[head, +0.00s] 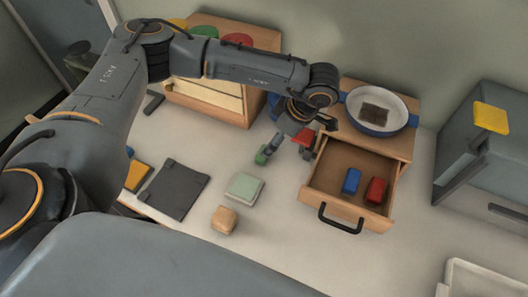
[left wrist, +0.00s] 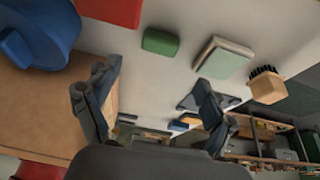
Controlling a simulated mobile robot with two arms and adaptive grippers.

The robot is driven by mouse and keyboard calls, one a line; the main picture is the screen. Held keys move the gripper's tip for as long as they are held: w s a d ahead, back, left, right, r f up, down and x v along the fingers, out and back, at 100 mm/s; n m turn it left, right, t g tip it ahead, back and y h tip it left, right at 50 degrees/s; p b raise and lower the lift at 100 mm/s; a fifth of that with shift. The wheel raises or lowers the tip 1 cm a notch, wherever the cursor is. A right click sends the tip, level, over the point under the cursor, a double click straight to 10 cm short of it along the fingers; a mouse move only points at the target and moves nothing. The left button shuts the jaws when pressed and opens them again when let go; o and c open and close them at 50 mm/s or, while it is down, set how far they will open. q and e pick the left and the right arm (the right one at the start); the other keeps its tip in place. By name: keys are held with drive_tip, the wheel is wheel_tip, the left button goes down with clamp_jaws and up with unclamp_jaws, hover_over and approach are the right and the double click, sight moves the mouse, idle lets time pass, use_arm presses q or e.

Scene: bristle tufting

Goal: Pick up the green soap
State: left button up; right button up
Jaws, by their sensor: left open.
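The green soap (head: 261,158) is a small dark-green block lying on the pale counter, left of the open drawer in the head view. It also shows at the top of the left wrist view (left wrist: 160,41), beyond the fingertips. My left gripper (head: 289,148) is open and empty, its left finger close to the soap in the head view. In the left wrist view the two fingers (left wrist: 155,88) are spread, with the soap not between them. I cannot tell the exact height above the counter. My right gripper is in neither view.
A pale green block (head: 244,187), a tan brush (head: 224,220) and a dark mat (head: 174,190) lie nearby. A red block (head: 304,138) is beside the gripper. The open drawer (head: 326,190) holds blue and red blocks. A pan (head: 352,113) sits on its cabinet.

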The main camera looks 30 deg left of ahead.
use_arm(q)
drive_tip(key=x, duration=0.3)
drive_tip(key=shift+d+p+x, duration=0.15)
drive_tip(key=shift+p+x, duration=0.35)
drive_tip(key=shift+x, duration=0.9)
drive_tip(key=shift+d+p+x, duration=0.1)
drive_tip(key=shift+p+x, duration=0.35)
drive_tip(key=shift+x, duration=0.9)
drive_tip(key=shift+f, duration=0.1)
drive_tip(key=c, duration=1.3)
